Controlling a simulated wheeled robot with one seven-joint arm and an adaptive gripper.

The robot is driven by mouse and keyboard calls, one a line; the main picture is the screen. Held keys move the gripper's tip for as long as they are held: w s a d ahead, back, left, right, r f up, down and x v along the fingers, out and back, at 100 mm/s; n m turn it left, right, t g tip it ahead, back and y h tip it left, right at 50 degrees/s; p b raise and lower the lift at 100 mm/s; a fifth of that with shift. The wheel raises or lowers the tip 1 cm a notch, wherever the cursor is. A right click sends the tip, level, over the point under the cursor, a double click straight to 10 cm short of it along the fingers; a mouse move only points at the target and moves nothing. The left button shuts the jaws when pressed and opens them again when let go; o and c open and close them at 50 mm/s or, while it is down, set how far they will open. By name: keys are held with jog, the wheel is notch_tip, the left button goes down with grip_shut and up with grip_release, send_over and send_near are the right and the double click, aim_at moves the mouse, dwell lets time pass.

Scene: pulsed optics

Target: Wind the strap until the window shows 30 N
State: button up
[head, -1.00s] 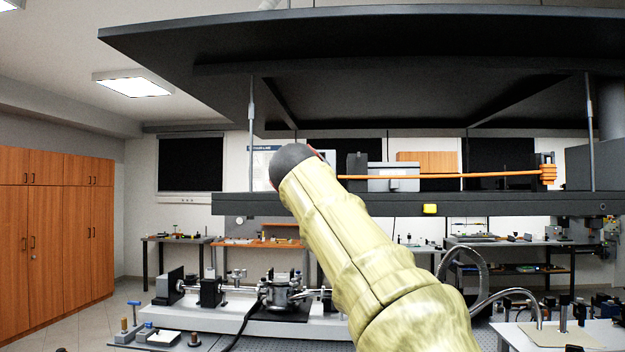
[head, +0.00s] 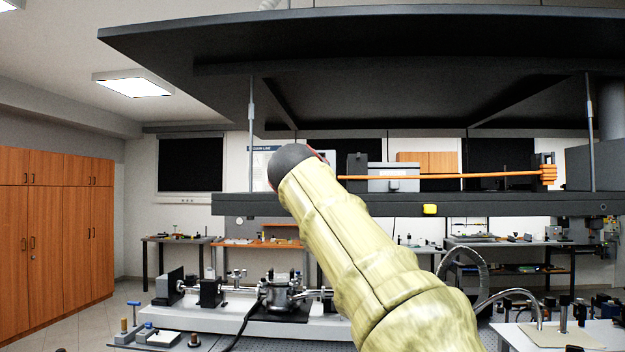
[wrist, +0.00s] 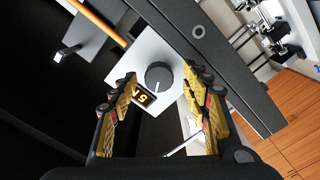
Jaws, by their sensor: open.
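A dark round knob (wrist: 159,75) with a light pointer mark sits on a pale plate (wrist: 152,45) in the wrist view. Beside it is a small window (wrist: 142,96) with lit orange digits. They look like a 5 and a 1, tilted, and I cannot read their order surely. My gripper (wrist: 163,77) is open, with one finger on each side of the knob. I cannot tell whether the fingers touch it. The orange strap (head: 470,176) runs level along the shelf to an orange wound bundle at right; part of it shows in the wrist view (wrist: 100,22). My arm hides the gripper in the head view.
The strap runs past a grey box (head: 393,184) on a dark shelf beam (head: 310,205). A yellow block (head: 430,209) is on the beam's front. A large black panel (head: 350,90) hangs close above, with thin rods (head: 252,130) between. A bench with optics lies below.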

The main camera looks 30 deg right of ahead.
jog(key=v, duration=1.1)
jog(key=shift+s+a, duration=0.1)
jog(key=shift+a, duration=0.05)
jog(key=s+a+f+g+y, duration=0.1)
jog(key=a+f+g+y, duration=0.1)
jog(key=f, duration=1.1)
jog(key=a+f+g+y, duration=0.2)
jog(key=a+f+y, duration=0.1)
jog(key=f, duration=1)
jog(key=s+a+f+m+g+y, duration=0.1)
jog(key=s+a+f+g+y, duration=0.1)
jog(key=s+f, duration=1.1)
jog(key=s+a+f+m+g+y, duration=0.1)
jog(key=s+a+f+g+y, duration=0.2)
jog(key=s+f, duration=1.1)
jog(key=shift+a+f, duration=1.35)
jog(key=shift+f, duration=1.05)
